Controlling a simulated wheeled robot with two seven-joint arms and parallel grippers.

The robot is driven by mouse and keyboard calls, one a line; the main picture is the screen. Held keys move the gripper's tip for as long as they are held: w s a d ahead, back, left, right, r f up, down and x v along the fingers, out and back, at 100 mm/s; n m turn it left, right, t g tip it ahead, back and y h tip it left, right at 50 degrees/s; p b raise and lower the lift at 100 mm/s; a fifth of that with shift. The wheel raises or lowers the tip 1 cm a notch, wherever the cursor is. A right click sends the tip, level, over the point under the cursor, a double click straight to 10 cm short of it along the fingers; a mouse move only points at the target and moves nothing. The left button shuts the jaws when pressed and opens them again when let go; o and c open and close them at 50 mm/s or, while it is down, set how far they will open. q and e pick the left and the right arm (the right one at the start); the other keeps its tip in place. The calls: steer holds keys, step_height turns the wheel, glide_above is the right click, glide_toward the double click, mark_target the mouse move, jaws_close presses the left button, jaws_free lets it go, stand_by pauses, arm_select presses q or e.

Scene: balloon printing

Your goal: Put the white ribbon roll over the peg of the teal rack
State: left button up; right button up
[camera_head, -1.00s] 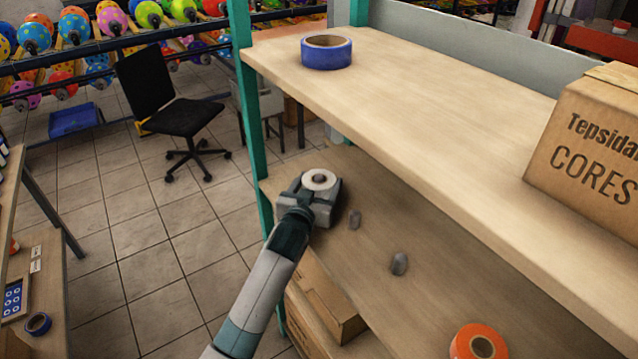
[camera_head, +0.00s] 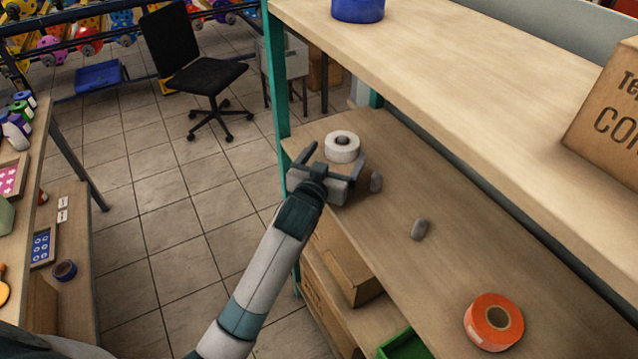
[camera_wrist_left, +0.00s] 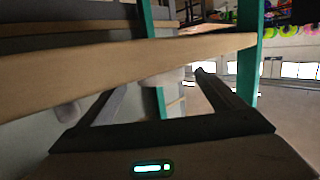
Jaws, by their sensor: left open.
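The white ribbon roll (camera_head: 342,148) sits at the far left end of the teal rack's middle shelf (camera_head: 455,250). A grey peg end (camera_head: 342,140) shows in its hole, so the roll appears to be around that peg. My left gripper (camera_head: 335,163) is open just in front of the roll, fingers spread on either side of its near part and apart from it. In the left wrist view the pale roll (camera_wrist_left: 163,77) shows between the open fingers, partly hidden by a board edge. My right gripper is not in view.
An orange roll (camera_head: 494,321) is further right on the same shelf. A blue roll (camera_head: 358,8) and a cardboard box (camera_head: 606,110) are on the upper board. A teal post (camera_head: 275,75) stands behind the gripper.

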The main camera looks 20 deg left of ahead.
arm_select(q)
steer(key=s+r+b, duration=0.1)
steer(key=s+b, duration=0.1)
steer(key=s, duration=0.9)
steer(key=shift+s+a+r, duration=0.3)
steer(key=shift+a+r, duration=0.05)
stand_by(0.4)
